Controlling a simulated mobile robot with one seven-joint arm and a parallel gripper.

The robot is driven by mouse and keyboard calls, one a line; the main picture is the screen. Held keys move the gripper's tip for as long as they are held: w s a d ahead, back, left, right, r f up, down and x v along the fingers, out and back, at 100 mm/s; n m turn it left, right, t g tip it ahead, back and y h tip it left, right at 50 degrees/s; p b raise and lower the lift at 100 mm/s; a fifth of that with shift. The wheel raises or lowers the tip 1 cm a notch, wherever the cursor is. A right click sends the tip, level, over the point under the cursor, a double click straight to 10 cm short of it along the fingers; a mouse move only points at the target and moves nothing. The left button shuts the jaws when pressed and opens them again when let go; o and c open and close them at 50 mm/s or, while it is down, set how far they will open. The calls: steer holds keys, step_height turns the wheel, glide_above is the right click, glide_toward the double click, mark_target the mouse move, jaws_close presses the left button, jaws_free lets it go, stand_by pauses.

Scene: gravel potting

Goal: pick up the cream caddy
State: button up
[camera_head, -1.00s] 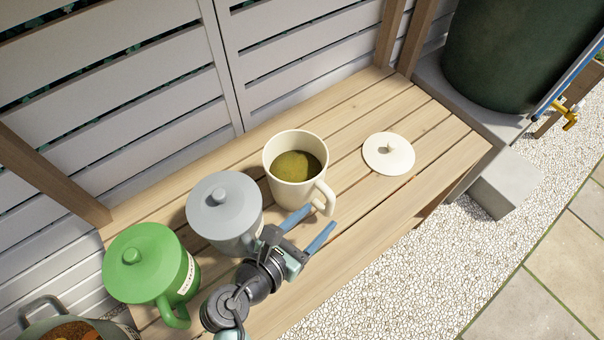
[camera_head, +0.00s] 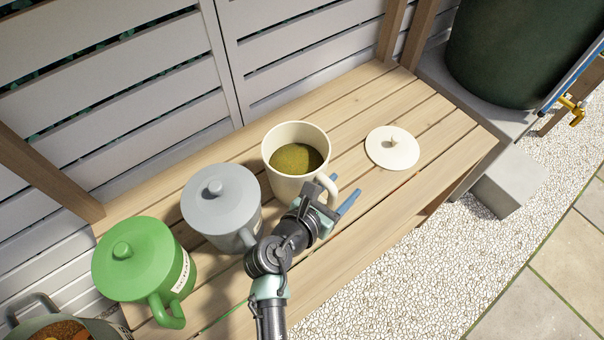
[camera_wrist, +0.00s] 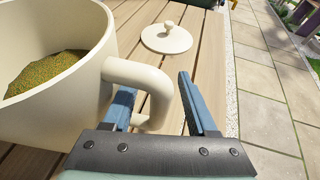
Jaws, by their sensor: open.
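The cream caddy (camera_head: 292,176) stands upright and open on the wooden bench, with greenish-brown grains inside. In the wrist view, the caddy (camera_wrist: 75,115) fills the left side, and its handle (camera_wrist: 160,85) reaches toward my gripper. My gripper (camera_head: 342,194) is at the handle side of the caddy, with blue fingers. In the wrist view, my gripper (camera_wrist: 155,90) is open, and the outer part of the handle shows between its fingers. The left finger is close to the handle; I cannot tell if they touch. The cream lid (camera_head: 392,147) lies apart on the bench, to the right.
A grey lidded caddy (camera_head: 220,205) stands just left of the cream one. A green lidded caddy (camera_head: 143,262) is further left, and a pot (camera_head: 62,328) sits at the lower left corner. The slatted fence (camera_head: 120,90) rises behind the bench. Bare planks (camera_head: 420,190) lie to the right.

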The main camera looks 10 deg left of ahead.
jaws_close()
stand_by(0.8)
stand_by(0.4)
steer(key=shift+w+a+r, duration=0.1)
steer(key=shift+r, duration=0.1)
